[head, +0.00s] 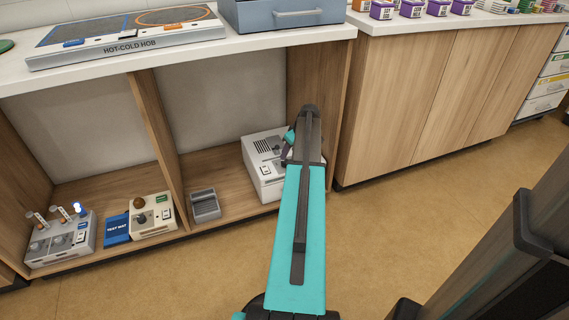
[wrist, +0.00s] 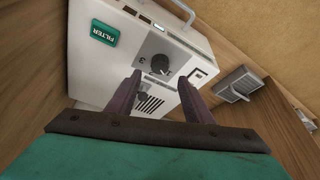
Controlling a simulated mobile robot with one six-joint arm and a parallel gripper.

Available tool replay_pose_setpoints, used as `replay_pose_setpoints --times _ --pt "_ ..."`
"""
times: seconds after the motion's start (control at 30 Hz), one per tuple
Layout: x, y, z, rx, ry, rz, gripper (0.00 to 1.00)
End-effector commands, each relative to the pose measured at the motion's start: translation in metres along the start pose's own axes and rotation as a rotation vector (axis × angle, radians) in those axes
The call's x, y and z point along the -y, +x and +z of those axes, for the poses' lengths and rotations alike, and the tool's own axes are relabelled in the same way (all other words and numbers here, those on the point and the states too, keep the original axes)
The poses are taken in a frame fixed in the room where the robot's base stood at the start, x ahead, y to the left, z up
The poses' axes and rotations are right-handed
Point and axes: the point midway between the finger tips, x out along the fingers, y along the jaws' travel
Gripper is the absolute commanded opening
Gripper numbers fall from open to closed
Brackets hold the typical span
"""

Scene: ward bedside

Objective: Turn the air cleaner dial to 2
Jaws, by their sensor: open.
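The air cleaner (head: 262,178) is a white box with a slotted grille, standing in the right bay of the low open cabinet. In the wrist view its front (wrist: 110,80) shows a green FILTER label, a dark round dial (wrist: 160,64) on a grey plate, and a mark that looks like 3 left of the dial. The dial's exact pointer setting is too small to tell. My gripper (wrist: 160,80) is open, its two dark fingers apart, tips close to the dial on either side in the picture. Contact cannot be told. In the head view my arm hides the dial.
A grey slotted device (head: 205,204) stands left of the cleaner. Farther left are a blue heat mat box (head: 117,229) and control boxes (head: 152,214). The cabinet's right side wall (head: 318,85) is close beside my arm. The hot-cold hob (head: 125,40) lies on top.

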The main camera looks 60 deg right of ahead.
Motion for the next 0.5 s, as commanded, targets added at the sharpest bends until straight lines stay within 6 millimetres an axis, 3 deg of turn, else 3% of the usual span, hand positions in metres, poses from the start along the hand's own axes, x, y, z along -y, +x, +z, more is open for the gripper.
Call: replay_pose_setpoints --times 0.2,0.5 --pt "-0.001 0.035 0.001 0.001 0.001 -0.001 0.47" --pt "-0.001 0.064 0.001 0.0 0.001 0.0 0.47"
